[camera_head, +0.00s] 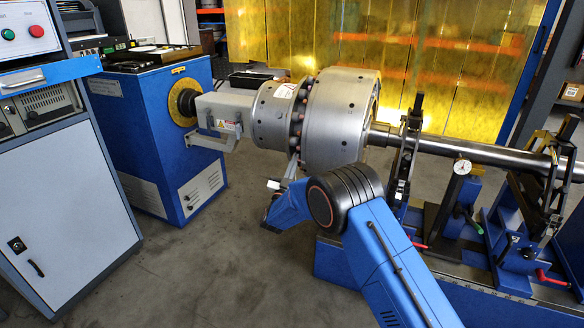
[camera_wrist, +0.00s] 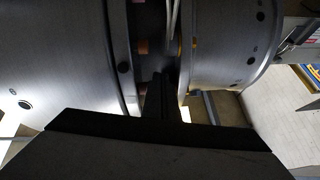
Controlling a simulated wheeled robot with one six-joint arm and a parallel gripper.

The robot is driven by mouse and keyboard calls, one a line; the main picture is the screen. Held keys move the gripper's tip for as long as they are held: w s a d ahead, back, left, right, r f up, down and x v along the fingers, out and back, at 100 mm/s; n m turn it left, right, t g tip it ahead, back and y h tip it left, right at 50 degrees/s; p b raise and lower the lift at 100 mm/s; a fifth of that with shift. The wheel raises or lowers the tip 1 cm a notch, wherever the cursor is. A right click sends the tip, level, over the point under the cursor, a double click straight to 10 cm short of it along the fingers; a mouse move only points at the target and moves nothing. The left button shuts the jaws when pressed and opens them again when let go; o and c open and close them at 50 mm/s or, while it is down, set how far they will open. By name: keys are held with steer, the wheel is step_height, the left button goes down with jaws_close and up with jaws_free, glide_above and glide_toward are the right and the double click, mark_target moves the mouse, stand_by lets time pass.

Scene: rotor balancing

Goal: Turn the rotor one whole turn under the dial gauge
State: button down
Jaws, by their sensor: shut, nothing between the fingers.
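The rotor (camera_head: 335,115) is a large silver drum with a flange and a long steel shaft (camera_head: 490,153) to its right. The dial gauge (camera_head: 462,167) has a round white face and sits beside the shaft in the head view; its reading is too small to tell. My gripper (camera_head: 292,165) is under the rotor's left side, close to the bolted flange. In the wrist view, my gripper (camera_wrist: 162,92) is shut and empty, its fingers pointing into the gap between the wide drum (camera_wrist: 60,65) and the narrower section (camera_wrist: 230,45). I cannot tell whether the fingertips touch the rotor.
A blue drive housing (camera_head: 170,140) stands left of the rotor. A grey-and-blue cabinet (camera_head: 65,185) with red and green buttons is at far left. Black bearing stands (camera_head: 404,160) carry the shaft on a blue base. Yellow curtains (camera_head: 400,50) hang behind.

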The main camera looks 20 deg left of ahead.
steer(key=shift+w+a+f, duration=0.15)
steer(key=shift+w+f, duration=0.6)
steer(key=shift+w, duration=0.1)
steer(key=shift+f, duration=0.15)
steer(key=w+f, duration=0.7)
steer(key=f, duration=0.1)
steer(key=shift+f, duration=0.35)
steer(key=shift+w, duration=0.15)
stand_by(0.6)
